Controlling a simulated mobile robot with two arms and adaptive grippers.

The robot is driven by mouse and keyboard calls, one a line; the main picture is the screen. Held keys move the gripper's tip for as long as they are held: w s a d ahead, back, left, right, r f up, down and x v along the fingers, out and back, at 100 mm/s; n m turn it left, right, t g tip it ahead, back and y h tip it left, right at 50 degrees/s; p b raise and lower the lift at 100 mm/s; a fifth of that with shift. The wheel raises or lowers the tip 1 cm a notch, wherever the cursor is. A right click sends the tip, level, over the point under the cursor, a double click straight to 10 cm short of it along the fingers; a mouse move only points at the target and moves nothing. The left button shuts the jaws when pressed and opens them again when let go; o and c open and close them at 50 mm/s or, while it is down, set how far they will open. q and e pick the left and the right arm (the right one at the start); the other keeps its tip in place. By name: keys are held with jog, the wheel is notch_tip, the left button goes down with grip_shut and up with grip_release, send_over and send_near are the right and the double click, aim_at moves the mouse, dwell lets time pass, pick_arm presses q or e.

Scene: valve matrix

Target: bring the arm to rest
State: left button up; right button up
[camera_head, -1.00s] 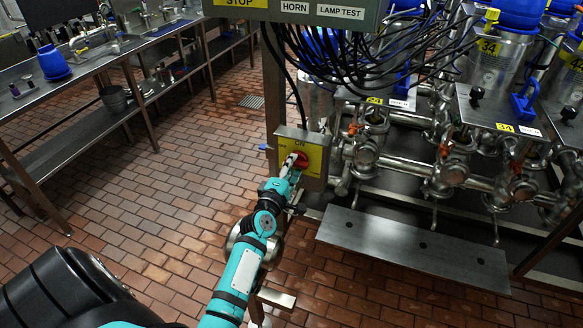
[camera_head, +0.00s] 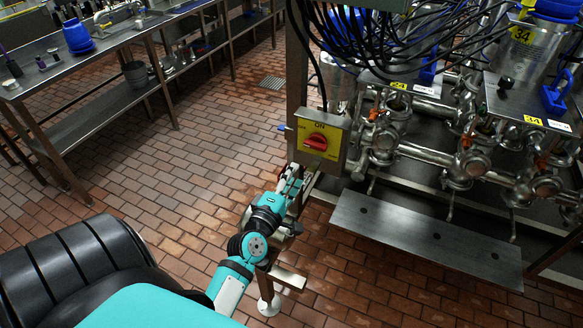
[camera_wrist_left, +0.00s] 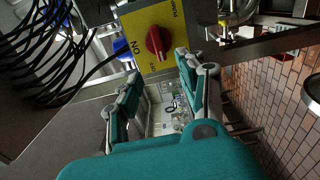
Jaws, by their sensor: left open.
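My left gripper (camera_head: 291,180) is below and a little left of a yellow switch panel in the head view, apart from it. In the left wrist view the left gripper (camera_wrist_left: 160,90) has its two fingers spread with nothing between them. The yellow panel (camera_head: 332,153) carries a red rotary knob (camera_head: 316,142) and the label ON. The knob also shows in the left wrist view (camera_wrist_left: 159,42), beyond the fingertips. My left arm reaches in from the bottom of the head view, bent at the elbow. My right gripper is not in view.
A steel valve rack (camera_head: 455,165) with pipes stands at the right, with a flat steel plate (camera_head: 425,235) low in front. Black cables hang above the panel. A steel bench (camera_head: 100,105) with a blue container (camera_head: 78,37) is at the left. The brick floor (camera_head: 190,165) between is clear.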

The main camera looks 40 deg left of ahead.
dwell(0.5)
pick_arm(q)
jog(key=s+d+f+m+g+h, duration=0.1)
jog(key=d+f+m+g, duration=0.15)
jog(key=f, duration=0.75)
jog(key=s+d+f+m+g+h, duration=0.15)
jog(key=d+f+m, duration=0.25)
jog(key=f, duration=0.5)
jog(key=s+d+f+m+g+h, duration=0.1)
jog(key=s+d+f+m+g, duration=0.2)
jog(key=f, duration=0.5)
jog(key=s+d+f+m+g+h, duration=0.1)
jog(key=s+d+f+m+g, duration=0.15)
jog(key=s+f, duration=0.45)
jog(key=s+f+m+g, duration=0.3)
jog(key=s+f+m, duration=0.2)
jog(key=s, duration=0.9)
jog(key=s+f+m+g, duration=0.4)
jog(key=s+f+m, duration=0.2)
jog(key=s+f, duration=0.6)
jog(key=shift+s+f, duration=0.2)
jog(key=shift+s, duration=0.65)
jog(key=shift+a+y, duration=0.1)
jog(key=shift+y, duration=0.15)
